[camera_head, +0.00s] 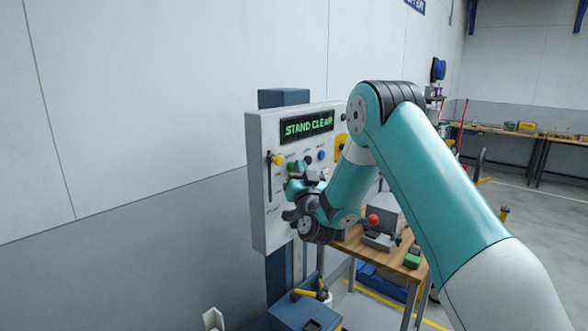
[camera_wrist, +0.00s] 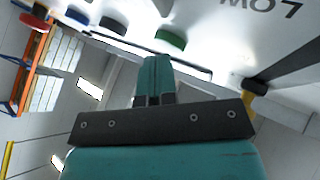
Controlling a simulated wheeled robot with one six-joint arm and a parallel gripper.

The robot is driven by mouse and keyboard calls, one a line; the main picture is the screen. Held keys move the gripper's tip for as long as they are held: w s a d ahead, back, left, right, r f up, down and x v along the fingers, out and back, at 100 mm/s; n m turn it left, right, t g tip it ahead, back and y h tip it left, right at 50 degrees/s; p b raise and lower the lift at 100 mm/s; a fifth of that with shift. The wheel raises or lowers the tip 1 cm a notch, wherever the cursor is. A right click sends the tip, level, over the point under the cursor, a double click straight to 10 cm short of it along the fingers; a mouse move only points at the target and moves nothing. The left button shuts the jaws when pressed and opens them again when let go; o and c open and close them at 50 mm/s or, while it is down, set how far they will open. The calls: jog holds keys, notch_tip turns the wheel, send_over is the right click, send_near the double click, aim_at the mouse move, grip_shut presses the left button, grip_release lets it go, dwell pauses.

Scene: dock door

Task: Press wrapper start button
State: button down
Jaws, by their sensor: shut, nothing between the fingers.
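The grey control panel (camera_head: 258,215) is mounted on a blue post and its display (camera_head: 307,126) reads "STAND CLEAR". A green button (camera_wrist: 170,37) shows just beyond my fingertips in the wrist view; no start label is readable. In the head view my gripper (camera_head: 298,177) is at the panel's lower middle and partly hides its face. My gripper (camera_wrist: 155,60) is shut and empty, its tips close to the green button and slightly to its left in the wrist view. I cannot tell whether they touch.
A yellow lever knob (camera_head: 278,160) sits on the panel's left. A blue button (camera_wrist: 78,16), a black button (camera_wrist: 113,24) and a red button (camera_wrist: 36,23) line the panel. A wooden workbench (camera_head: 352,245) with a red ball-topped item stands right of the panel.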

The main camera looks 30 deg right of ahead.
jog(key=shift+s+d+b, duration=0.25)
jog(key=shift+s+b, duration=0.5)
jog(key=shift+b, duration=0.2)
jog(key=shift+s+f, duration=0.1)
